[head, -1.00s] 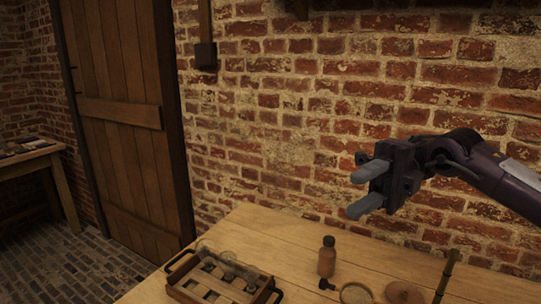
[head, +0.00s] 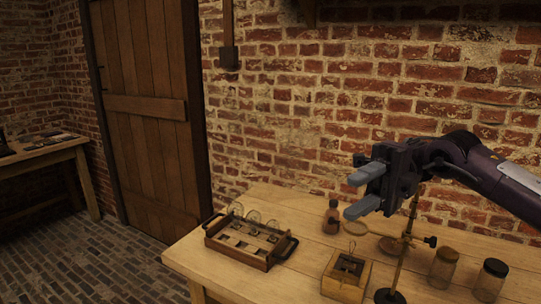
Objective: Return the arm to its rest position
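My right arm comes in from the right side of the head view. Its gripper (head: 353,195) is open, with two grey fingers apart and nothing between them. It points left and is held in the air, in front of the brick wall and over the workbench (head: 215,262) in the picture. It overlaps the upper part of the thin stand (head: 402,255) in the picture. My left arm and gripper are not in view.
On the bench are a wooden tray (head: 238,254) with several glass jars, a brown bottle (head: 333,219), a small wooden box (head: 342,287) and two lidded jars (head: 443,269) (head: 490,281). A side table (head: 43,158) stands far left by a wooden door (head: 150,140).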

